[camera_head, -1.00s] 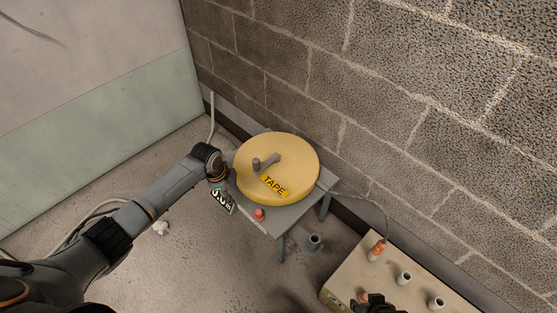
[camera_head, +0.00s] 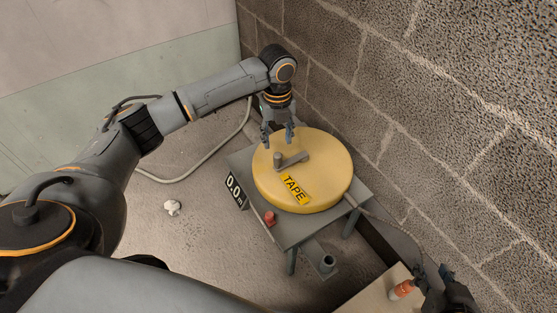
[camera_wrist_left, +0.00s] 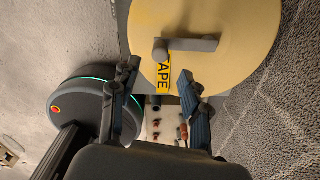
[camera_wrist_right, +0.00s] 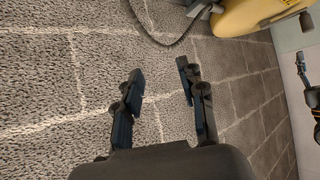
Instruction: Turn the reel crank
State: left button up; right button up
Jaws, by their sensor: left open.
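A yellow reel (camera_head: 335,170) with a TAPE label lies flat on a grey stand (camera_head: 285,232). Its grey crank (camera_head: 293,158) lies across the top, with an upright knob at the arm's left end. My left gripper (camera_head: 278,138) is open above the reel's far left rim, beyond the crank and apart from the knob. The left wrist view shows the crank (camera_wrist_left: 190,45) ahead of the spread fingers, nothing between them. My right gripper (camera_head: 433,273) is at the lower right. The right wrist view shows its fingers (camera_wrist_right: 160,73) open and empty, facing the block wall.
A counter plate (camera_head: 235,190) on the stand's front reads 0.0. A red knob (camera_head: 270,218) is on the stand. A box (camera_head: 370,297) with an orange connector (camera_head: 402,289) is beside my right gripper. The block wall (camera_head: 430,110) is close behind the reel.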

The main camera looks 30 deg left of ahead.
aim_at(277, 155)
pick_arm(q)
notch_tip(277, 155, down, 5)
jog(key=shift+f+b, duration=0.15)
jog(key=shift+b, duration=0.65)
notch_tip(277, 155, down, 4)
jog(key=shift+r+b, duration=0.1)
jog(key=shift+b, duration=0.55)
pick_arm(e)
jog(key=w+a+r+t+y, duration=0.1)
jog(key=w+r+t, duration=0.1)
jog(key=r+t, duration=0.2)
jog(key=w+a+r+t+y, duration=0.1)
jog(key=w+a+r+t, duration=0.1)
jog(key=r, duration=0.7)
jog(key=w+t, duration=0.1)
jog(key=t, duration=0.1)
jog(key=shift+a+t+y, duration=0.15)
jog(key=shift+t+y, duration=0.15)
jog(key=shift+y, duration=0.1)
pick_arm(q)
jog(key=shift+c, duration=0.4)
pick_arm(e)
jog(key=shift+w, duration=0.1)
pick_arm(q)
grip_shut()
